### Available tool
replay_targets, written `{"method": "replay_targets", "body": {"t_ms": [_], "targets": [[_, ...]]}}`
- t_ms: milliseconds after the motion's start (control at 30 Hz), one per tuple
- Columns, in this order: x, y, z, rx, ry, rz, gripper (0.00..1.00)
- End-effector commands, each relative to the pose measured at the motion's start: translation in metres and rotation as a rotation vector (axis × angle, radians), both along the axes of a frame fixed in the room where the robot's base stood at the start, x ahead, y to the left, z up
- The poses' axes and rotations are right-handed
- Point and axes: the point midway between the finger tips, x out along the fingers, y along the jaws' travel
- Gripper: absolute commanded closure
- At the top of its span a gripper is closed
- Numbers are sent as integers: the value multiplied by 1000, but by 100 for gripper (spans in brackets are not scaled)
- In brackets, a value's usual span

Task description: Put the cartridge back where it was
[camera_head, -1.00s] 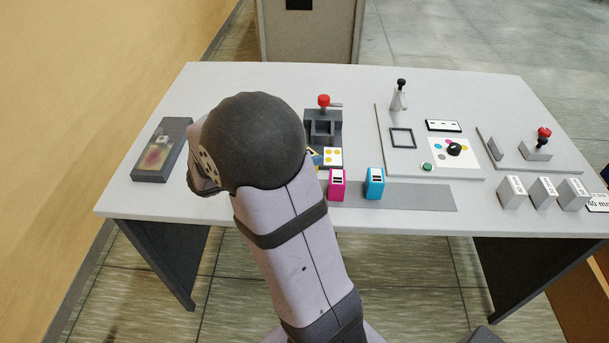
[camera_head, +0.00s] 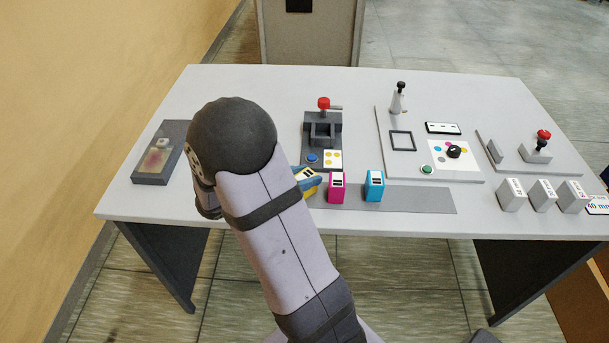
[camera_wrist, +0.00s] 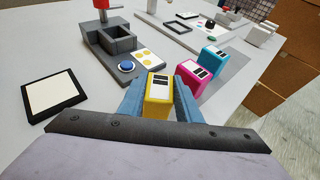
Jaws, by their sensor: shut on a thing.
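The yellow cartridge (camera_head: 308,182) shows partly behind my arm in the head view, left of the magenta cartridge (camera_head: 337,188). In the wrist view my gripper (camera_wrist: 161,92) has its two blue fingers shut on the yellow cartridge (camera_wrist: 158,90), whose label faces up. The magenta cartridge (camera_wrist: 190,78) and the cyan cartridge (camera_wrist: 210,62) stand in a row to its right. In the head view the cyan cartridge (camera_head: 374,186) stands on the grey strip (camera_head: 425,199). I cannot tell whether the yellow cartridge touches the strip.
Behind the row stands a grey station (camera_head: 322,128) with a red knob, a blue button (camera_head: 312,158) and a yellow-dotted plate (camera_head: 332,159). A dark-framed pad (camera_wrist: 48,94) lies left in the wrist view. The strip's right end is bare.

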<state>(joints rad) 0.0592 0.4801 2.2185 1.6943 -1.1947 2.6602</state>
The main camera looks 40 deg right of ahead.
Motion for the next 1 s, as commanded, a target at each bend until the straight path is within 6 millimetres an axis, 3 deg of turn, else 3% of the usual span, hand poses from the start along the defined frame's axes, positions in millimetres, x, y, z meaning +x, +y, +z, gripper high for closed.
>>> {"method": "replay_targets", "body": {"t_ms": [233,267,333,800,1000], "targets": [[0,0,-4,-1,-1,0,97],[0,0,-3,0,-1,0,64],[0,0,-3,0,0,0,50],[0,0,3,0,0,0,50],[2,27,11,0,-3,5,50]]}}
